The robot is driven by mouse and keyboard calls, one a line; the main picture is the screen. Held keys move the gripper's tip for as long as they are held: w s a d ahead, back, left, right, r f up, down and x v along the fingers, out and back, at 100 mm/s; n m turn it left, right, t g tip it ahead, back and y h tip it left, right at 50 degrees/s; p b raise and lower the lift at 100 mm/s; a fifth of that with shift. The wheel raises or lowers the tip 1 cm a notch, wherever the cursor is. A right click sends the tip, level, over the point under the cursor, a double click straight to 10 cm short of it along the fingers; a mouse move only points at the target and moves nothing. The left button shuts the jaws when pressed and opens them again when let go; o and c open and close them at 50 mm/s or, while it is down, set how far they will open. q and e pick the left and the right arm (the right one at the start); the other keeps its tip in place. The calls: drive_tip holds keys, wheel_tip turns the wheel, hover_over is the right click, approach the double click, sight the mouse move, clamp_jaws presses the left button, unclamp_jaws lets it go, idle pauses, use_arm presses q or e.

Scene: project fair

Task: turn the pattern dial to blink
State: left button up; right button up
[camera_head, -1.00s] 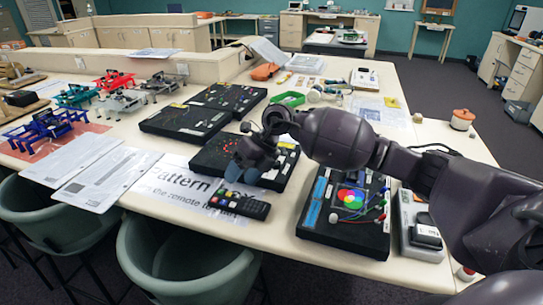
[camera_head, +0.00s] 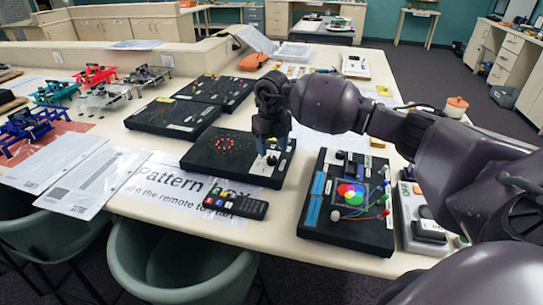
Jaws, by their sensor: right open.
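The pattern box (camera_head: 215,162) is a flat black box on the table with a cluster of small red lights on top. A small dial (camera_head: 272,159) with a pale plate shows at its right end, partly hidden by my fingers. My right gripper (camera_head: 271,149) points down over that end of the box with its fingers open, at or just above the dial. I cannot tell whether the fingers touch it. The word blink cannot be read at this size. My left gripper is not in view.
A remote control (camera_head: 236,204) lies in front of the box on a printed "Pattern Box" sheet (camera_head: 160,182). Another black box (camera_head: 340,228) with a colour wheel stands to the right. More black boxes (camera_head: 172,117) lie behind. A green chair (camera_head: 180,265) stands at the front edge.

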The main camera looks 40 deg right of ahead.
sight(272, 158)
drive_tip(key=shift+f, duration=1.95)
drive_tip(key=c, duration=0.9)
